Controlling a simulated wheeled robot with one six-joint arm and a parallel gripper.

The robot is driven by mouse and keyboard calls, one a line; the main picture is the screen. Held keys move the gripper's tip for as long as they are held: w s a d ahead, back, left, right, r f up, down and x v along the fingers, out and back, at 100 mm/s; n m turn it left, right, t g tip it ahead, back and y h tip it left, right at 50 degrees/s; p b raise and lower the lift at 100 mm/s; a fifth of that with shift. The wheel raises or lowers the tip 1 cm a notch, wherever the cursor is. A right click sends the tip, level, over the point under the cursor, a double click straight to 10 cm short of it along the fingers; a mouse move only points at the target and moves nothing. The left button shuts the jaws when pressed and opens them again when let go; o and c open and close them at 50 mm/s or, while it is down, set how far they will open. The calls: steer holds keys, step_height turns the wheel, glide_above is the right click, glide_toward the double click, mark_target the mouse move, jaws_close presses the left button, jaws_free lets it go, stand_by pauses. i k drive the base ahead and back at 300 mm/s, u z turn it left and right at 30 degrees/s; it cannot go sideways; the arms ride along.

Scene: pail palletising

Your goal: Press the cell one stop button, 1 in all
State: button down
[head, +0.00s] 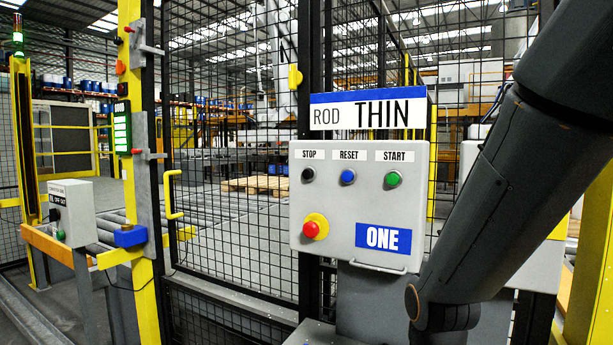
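The cell one control box (350,237) is a light grey panel on the mesh fence, with a blue plate reading ONE (383,238). Its stop button (308,174) is black and sits at the upper left under the label STOP. A blue reset button (348,176) is in the middle and a green start button (393,179) is at the right. A red emergency knob (314,227) on a yellow ring is at the lower left. My dark arm crosses the right side in front of the panel's right edge. My gripper is outside the picture.
A sign reading ROD THIN (368,113) stands above the box. Mesh fence (230,200) with a yellow handle (173,195) is to the left. A grey box (70,212) and a roller conveyor (108,226) are at the far left. Another grey box is partly hidden behind my arm.

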mark_target(308, 174)
steer(key=z, duration=1.25)
steer(key=k, duration=0.85)
steer(key=u, duration=0.9)
steer(key=i, duration=0.5)
